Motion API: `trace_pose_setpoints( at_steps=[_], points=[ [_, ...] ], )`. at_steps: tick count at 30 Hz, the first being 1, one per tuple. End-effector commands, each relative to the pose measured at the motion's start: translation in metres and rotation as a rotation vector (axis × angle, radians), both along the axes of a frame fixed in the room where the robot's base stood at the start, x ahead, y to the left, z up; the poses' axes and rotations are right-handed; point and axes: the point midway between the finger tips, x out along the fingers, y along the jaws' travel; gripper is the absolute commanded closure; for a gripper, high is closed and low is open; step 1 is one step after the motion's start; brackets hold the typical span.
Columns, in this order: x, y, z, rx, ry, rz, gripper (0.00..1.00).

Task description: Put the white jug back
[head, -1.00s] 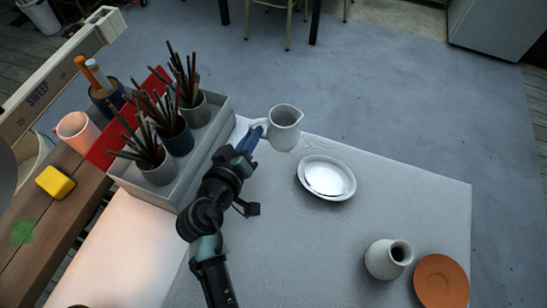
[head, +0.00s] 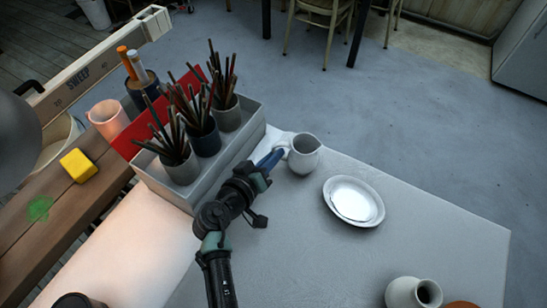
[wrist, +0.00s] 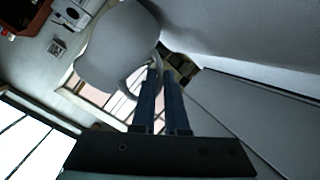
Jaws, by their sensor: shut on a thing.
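The white jug (head: 304,158) is near the far corner of the pale table (head: 400,245), its mouth facing up. My gripper (head: 279,155) comes to it from the left, with its blue fingers shut on the jug's handle. In the wrist view the jug (wrist: 118,45) fills the upper left, and its handle loop reaches the tips of my gripper (wrist: 160,75). I cannot tell whether the jug's base touches the table.
A white plate (head: 332,190) lies to the right of the jug. A grey box (head: 240,143) with brush-filled pots stands close on the left. A small vase (head: 403,292) and part of an orange dish (head: 462,305) are at the lower right. The table's middle is clear.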

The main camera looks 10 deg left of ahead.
Motion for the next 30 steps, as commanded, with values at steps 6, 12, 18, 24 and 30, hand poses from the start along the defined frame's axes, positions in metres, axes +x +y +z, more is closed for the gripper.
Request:
trace_pose_setpoints(
  at_steps=[6, 12, 18, 24, 30],
  points=[
    [0.001, 0.0005, -0.003, 0.0, -0.005, 0.001, 1.0],
    [0.0008, 0.0004, -0.0061, 0.0, -0.005, 0.001, 1.0],
    [0.0002, 0.0002, -0.0073, 0.002, -0.001, 0.0, 0.64],
    [0.0001, -0.0001, -0.0073, 0.001, -0.001, 0.0, 0.59],
    [0.0002, -0.0003, -0.0037, 0.0, -0.002, 0.0, 0.59]
  ],
)
